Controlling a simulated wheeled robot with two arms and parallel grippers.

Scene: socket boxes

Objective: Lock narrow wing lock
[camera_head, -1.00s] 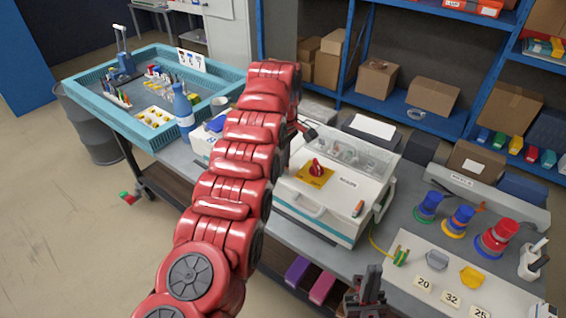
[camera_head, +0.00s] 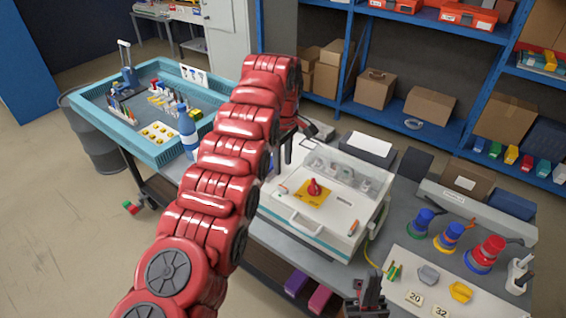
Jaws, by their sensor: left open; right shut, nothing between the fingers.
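A red wing-shaped knob (camera_head: 314,187) stands on a yellow plate (camera_head: 304,197) on the top of the white socket box (camera_head: 325,226). It is probably the wing lock; whether it is locked is too small to tell. My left gripper (camera_head: 293,143) is open at the end of the red arm, above the back left corner of the box. It is apart from the knob, and its fingers are partly hidden by the arm. My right gripper (camera_head: 371,287) is shut and empty, low in front of the bench, to the right of and below the box.
A blue tray (camera_head: 112,127) with small parts stands at the left. Stacked coloured cups (camera_head: 486,254), a grey cup (camera_head: 428,275) and a yellow cup (camera_head: 461,291) stand at the right. A blue bottle (camera_head: 187,130) is beside the arm. My red arm hides the bench's left part.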

